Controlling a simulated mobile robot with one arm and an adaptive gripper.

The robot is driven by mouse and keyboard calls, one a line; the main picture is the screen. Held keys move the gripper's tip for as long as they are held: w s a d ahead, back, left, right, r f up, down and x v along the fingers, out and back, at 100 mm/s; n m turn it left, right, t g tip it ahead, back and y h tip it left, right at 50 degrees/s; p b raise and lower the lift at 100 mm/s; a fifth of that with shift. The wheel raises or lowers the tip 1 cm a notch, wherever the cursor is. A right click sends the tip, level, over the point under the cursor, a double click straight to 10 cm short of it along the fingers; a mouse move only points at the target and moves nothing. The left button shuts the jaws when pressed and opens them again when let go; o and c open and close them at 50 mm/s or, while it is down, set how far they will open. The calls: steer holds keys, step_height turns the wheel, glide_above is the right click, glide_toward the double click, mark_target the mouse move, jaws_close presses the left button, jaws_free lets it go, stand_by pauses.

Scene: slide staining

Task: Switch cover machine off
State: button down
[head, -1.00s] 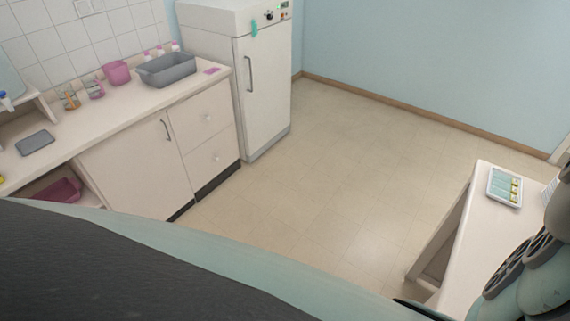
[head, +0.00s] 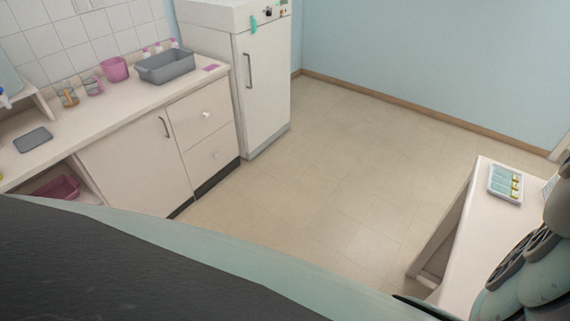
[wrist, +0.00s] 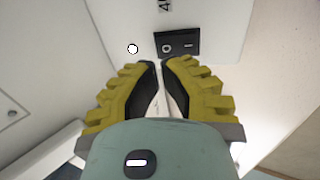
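In the wrist view, a white machine panel, which I take to be the cover machine (wrist: 213,20), fills the upper middle. It carries a black switch plate (wrist: 178,44) with a round mark on its left and a short dash on its right. I cannot tell whether the switch is on or off. A small white round spot (wrist: 132,48) lies to its left. My gripper (wrist: 160,62) has yellow ribbed fingers with black pads. The head view does not show gripper or switch.
In the head view, a white table (head: 467,235) at the right bears a slide tray (head: 505,183). A counter (head: 110,108) with a grey basin (head: 166,67) stands at the left, beside a white cabinet (head: 262,95). The floor between is clear.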

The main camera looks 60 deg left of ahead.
steer(key=shift+p+x, duration=0.85)
steer(key=shift+x, duration=0.7)
steer(key=shift+f, duration=0.1)
